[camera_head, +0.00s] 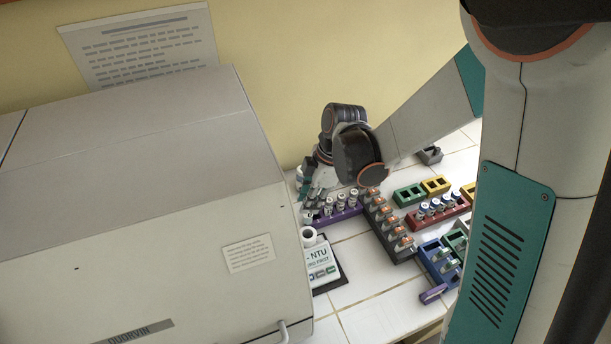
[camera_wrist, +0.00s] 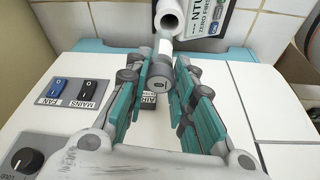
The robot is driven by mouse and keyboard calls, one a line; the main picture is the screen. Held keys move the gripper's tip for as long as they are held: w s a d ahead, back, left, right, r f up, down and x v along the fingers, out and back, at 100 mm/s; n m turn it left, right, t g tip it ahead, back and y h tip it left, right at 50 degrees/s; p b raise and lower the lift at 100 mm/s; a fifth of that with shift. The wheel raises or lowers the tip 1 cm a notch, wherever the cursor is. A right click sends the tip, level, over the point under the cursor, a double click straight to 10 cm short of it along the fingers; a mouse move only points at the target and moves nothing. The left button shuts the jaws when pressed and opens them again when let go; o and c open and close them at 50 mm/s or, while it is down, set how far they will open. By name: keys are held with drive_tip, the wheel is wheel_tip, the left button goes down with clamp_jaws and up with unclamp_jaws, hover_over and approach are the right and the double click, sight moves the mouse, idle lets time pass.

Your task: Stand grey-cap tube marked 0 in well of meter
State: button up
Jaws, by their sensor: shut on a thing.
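The grey-cap tube (camera_wrist: 158,82) shows in the wrist view with a 0 on its cap, which faces the camera. My gripper (camera_wrist: 161,72) is shut on it, with teal fingers on both sides. Its clear and white body points toward the top of the picture. The meter (camera_wrist: 207,14) is beyond it, with its round white well (camera_wrist: 170,17) near the tube's far end; the two look apart, but the depth is hard to judge. In the head view my gripper (camera_head: 316,184) is behind the meter (camera_head: 322,270) and its well (camera_head: 308,237). The held tube is hard to make out there.
A purple rack (camera_head: 338,218) with several tubes stands just right of my gripper. A dark rack (camera_head: 390,238) of orange-capped tubes and other coloured racks lie farther right. The large grey incubator (camera_head: 140,200) fills the left. Switches (camera_wrist: 72,90) and a knob show in the wrist view.

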sight(310, 223)
drive_tip(key=shift+s+a+f, duration=0.1)
drive_tip(key=shift+s+f, duration=0.05)
drive_tip(key=shift+s, duration=0.25)
drive_tip(key=shift+f, duration=0.1)
drive_tip(key=shift+f, duration=0.1)
drive_tip(key=shift+f+b, duration=1.15)
drive_tip(key=shift+f, duration=0.7)
drive_tip(key=shift+f+b, duration=3.45)
drive_tip(key=shift+f, duration=0.2)
drive_tip(key=o, duration=1.1)
drive_tip(key=shift+c, duration=0.2)
drive_tip(key=shift+r, duration=0.1)
drive_tip(key=v, duration=1.2)
